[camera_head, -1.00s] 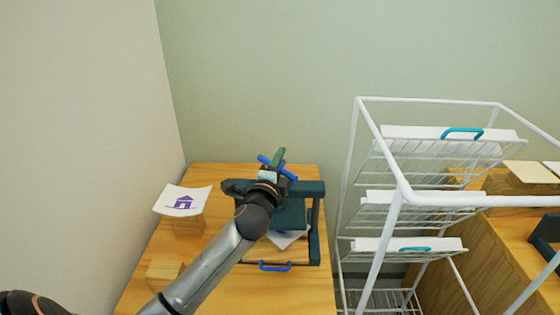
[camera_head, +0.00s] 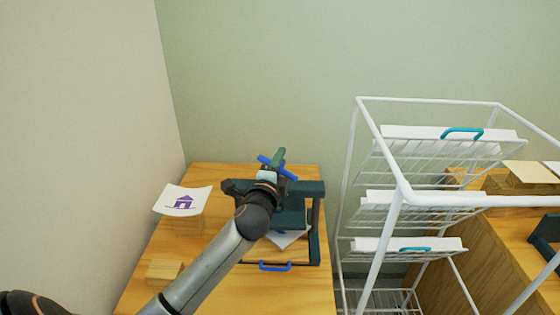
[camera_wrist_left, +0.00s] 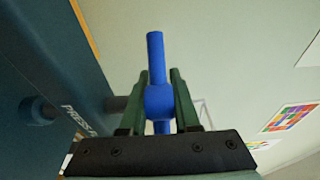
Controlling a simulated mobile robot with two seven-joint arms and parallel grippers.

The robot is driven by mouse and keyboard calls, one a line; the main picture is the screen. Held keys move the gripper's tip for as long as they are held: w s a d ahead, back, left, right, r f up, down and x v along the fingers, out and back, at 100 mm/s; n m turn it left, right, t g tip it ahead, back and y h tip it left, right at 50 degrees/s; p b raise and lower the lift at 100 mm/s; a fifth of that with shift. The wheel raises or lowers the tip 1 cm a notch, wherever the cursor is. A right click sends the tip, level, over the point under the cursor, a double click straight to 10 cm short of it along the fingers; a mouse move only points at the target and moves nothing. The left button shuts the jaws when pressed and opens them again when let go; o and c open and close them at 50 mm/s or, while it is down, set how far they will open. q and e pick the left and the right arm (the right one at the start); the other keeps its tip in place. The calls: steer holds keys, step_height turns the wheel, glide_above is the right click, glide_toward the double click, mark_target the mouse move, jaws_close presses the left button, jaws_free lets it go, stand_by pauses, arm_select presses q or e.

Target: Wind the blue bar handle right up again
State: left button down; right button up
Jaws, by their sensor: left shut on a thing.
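The blue bar handle (camera_head: 289,175) sits on top of the dark teal press (camera_head: 313,215) on the wooden table. In the head view the bar slants down from upper left to lower right. My left gripper (camera_head: 278,163) is at the handle, above the press. In the left wrist view the bar handle (camera_wrist_left: 156,60) stands between the two green fingers of my left gripper (camera_wrist_left: 160,92), which are shut on it around its thicker middle. The press (camera_wrist_left: 50,80) with its lettering shows at the left there. My left arm hides part of the press. My right gripper is not in view.
A white sheet (camera_head: 285,239) lies under the press, with a blue pull handle (camera_head: 275,266) in front. A print with a purple house (camera_head: 182,201) rests on a wooden block at the left. A white wire rack (camera_head: 400,205) stands close at the right.

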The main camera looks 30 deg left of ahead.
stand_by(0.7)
arm_select(q)
steer(key=c, duration=0.6)
jaws_free()
steer(key=shift+c, duration=0.2)
steer(key=b+v, duration=0.1)
steer(key=v, duration=1.1)
steer(key=shift+s+d, duration=0.15)
steer(key=shift+s, duration=0.1)
